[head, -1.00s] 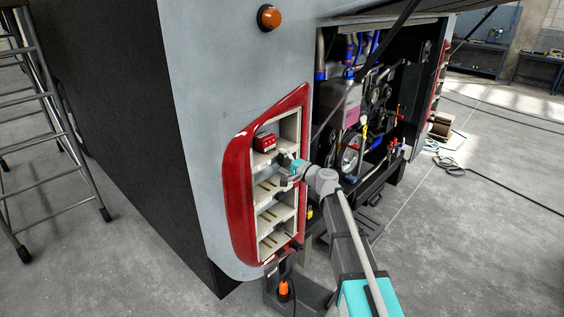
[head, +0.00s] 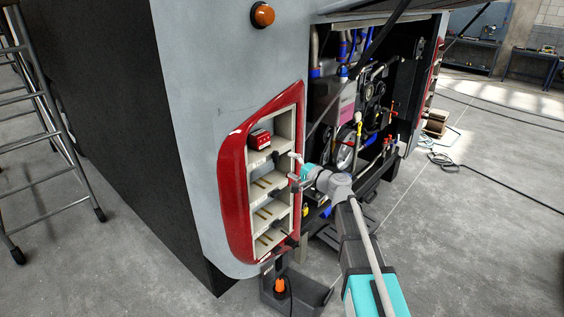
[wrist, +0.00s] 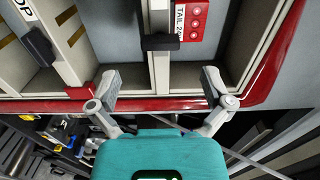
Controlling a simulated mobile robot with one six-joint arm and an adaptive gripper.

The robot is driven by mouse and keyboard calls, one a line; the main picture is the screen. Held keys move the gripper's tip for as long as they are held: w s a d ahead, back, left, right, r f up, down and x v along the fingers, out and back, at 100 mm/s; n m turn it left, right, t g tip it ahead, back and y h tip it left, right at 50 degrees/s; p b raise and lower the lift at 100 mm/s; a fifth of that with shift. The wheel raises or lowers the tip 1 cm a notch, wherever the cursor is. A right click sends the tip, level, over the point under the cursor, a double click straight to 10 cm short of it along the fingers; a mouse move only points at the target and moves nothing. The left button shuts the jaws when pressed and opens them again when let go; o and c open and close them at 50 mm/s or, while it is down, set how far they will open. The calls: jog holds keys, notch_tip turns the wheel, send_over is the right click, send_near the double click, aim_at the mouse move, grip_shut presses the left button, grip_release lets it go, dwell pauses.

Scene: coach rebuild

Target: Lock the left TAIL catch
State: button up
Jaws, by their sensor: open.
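A red TAIL module (head: 259,139) sits in the top compartment of the red-rimmed left lamp housing (head: 232,190). In the wrist view the TAIL module (wrist: 194,20) shows at the top, beside its white label. A black catch (wrist: 160,42) sits on the divider beside it, crosswise to the divider. Its near end is close to the module; I cannot tell whether it overlaps it. My gripper (head: 293,170) is at the housing's right edge. In the wrist view my gripper (wrist: 161,82) is open and empty, its fingers either side of the divider, with the catch beyond them.
Another black catch (wrist: 38,46) is on the divider to the left, near a label ending in "OP". The lower compartments hold no red module. The open engine bay (head: 355,110) lies right of the housing. A ladder (head: 45,120) stands at left.

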jog(key=shift+v, duration=2.85)
jog(key=s+d+f+n+g+h+b, duration=0.1)
jog(key=s+f+n+g+h+b, duration=0.15)
jog(key=s+f, duration=0.45)
jog(key=s+d+f+n+g+h+b, duration=0.1)
jog(key=s+f+n+g+h+b, duration=0.25)
jog(key=f, duration=0.65)
jog(key=s+d+f+n+g+h+b, duration=0.1)
jog(key=s+d+f+g+h+b, duration=0.2)
jog(key=s+d, duration=1)
notch_tip(320, 180, down, 8)
jog(key=g+h, duration=0.2)
jog(key=h, duration=0.3)
jog(key=shift+s, duration=0.3)
jog(key=shift+r, duration=0.1)
jog(key=shift+c, duration=0.3)
